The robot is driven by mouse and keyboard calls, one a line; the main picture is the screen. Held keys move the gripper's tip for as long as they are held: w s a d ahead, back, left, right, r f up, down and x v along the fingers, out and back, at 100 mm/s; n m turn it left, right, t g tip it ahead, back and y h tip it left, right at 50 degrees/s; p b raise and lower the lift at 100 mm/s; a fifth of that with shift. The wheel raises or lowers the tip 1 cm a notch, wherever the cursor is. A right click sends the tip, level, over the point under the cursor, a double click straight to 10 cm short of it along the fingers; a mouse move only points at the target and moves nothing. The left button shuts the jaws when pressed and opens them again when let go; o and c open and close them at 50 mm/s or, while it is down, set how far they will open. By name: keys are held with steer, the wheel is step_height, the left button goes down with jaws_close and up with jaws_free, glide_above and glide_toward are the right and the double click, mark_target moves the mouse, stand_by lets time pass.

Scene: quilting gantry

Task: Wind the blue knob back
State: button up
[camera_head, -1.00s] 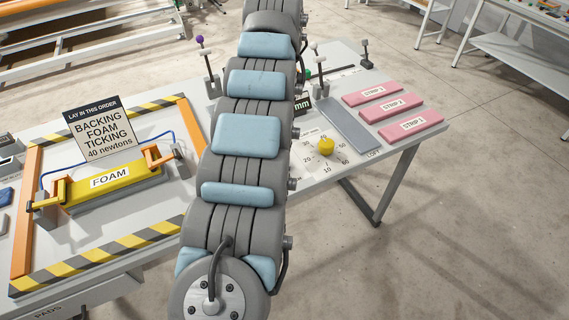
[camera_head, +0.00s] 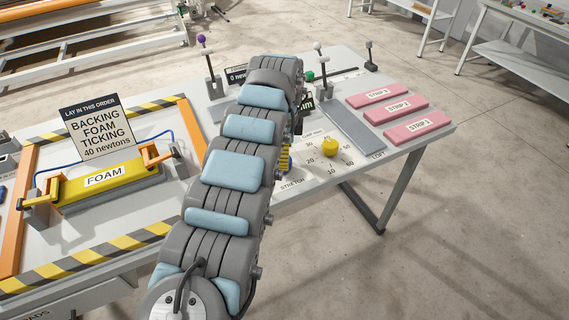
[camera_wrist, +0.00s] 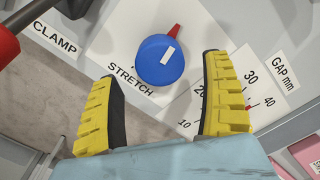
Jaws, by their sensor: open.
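The blue knob (camera_wrist: 160,60) is in the upper middle of the wrist view, on a white panel marked STRETCH. It has a white mark on its face, and a red pointer shows at its upper right edge. My gripper (camera_wrist: 160,67) is open, with its yellow ribbed fingers on either side of the knob in the picture. I see gaps between the knob and both fingers; the height of the fingertips above the panel is unclear. In the head view my arm hides the blue knob, and a yellow part of my gripper (camera_head: 284,159) shows beside the arm.
A yellow knob (camera_head: 330,146) on a numbered dial stands right of my gripper. A grey plate (camera_head: 352,127) and pink strips (camera_head: 417,127) lie further right. Upright levers (camera_head: 321,68) stand behind. A red part (camera_wrist: 7,45) is at the wrist view's upper left.

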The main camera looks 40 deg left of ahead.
steer(key=shift+f, duration=1.55)
steer(key=c, duration=1.2)
